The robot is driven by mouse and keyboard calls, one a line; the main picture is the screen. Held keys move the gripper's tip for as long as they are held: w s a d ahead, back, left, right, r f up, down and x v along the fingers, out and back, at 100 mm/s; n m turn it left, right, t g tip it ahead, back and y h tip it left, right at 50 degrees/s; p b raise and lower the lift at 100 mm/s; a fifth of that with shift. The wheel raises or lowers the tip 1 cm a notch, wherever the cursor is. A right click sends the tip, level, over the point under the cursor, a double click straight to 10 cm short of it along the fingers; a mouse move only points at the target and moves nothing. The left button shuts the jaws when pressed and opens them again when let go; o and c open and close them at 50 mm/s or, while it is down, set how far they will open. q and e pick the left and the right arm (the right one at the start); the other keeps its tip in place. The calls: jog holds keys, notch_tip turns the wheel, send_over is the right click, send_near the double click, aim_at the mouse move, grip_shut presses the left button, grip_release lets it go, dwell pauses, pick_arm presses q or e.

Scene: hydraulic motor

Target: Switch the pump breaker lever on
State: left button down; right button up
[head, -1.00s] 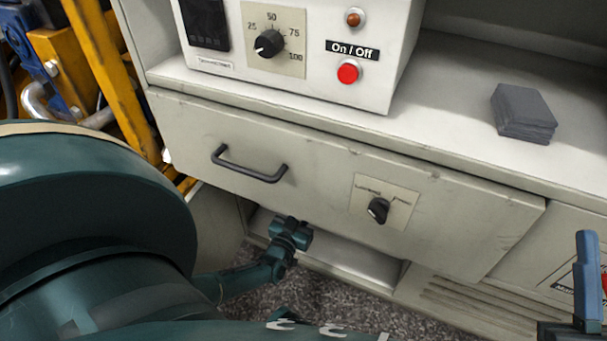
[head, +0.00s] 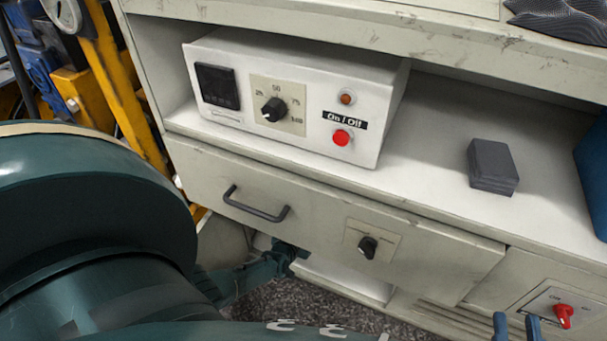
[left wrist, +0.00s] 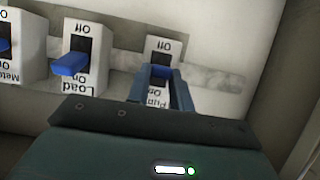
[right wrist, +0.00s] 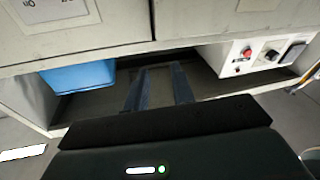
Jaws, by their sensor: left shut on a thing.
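In the left wrist view the pump breaker (left wrist: 163,45) is a white switch on a wall rail, with upside-down Off and On labels. My left gripper (left wrist: 161,76) is shut on its blue lever (left wrist: 160,71). The fingers cover part of the switch face, and I cannot tell the lever's exact position. The head view shows my left arm at the left, but not these breakers. My right gripper (head: 516,324) is at the bottom right of the head view. In the right wrist view it is open and empty (right wrist: 158,80).
The load breaker (left wrist: 85,50) stands beside the pump breaker, with another at the left edge. The head view shows a white control box (head: 295,100), a grey block (head: 492,166), a drawer handle (head: 255,207) and a red rotary switch (head: 563,313). A blue bin (right wrist: 78,77) sits on the shelf.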

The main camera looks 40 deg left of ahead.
pick_arm(q)
jog(key=shift+w+r+g, duration=0.15)
jog(key=shift+r+g, duration=0.05)
jog(key=shift+g, duration=0.1)
pick_arm(e)
jog(key=shift+s+d, duration=0.1)
pick_arm(q)
jog(key=c, duration=1.2)
grip_release()
jog(key=shift+c, duration=0.2)
jog(key=shift+p, duration=0.3)
jog(key=p+v, duration=0.8)
jog(key=v, duration=0.5)
pick_arm(e)
jog(key=d+m+g+h, duration=0.1)
jog(key=r+m+g+h, duration=0.1)
jog(key=s+d+m+g+h, duration=0.1)
jog(key=g, duration=0.1)
jog(key=shift+d+r+h, duration=0.25)
jog(key=shift+d+h, duration=0.1)
jog(key=shift+h, duration=0.05)
pick_arm(q)
jog(key=shift+a, duration=0.15)
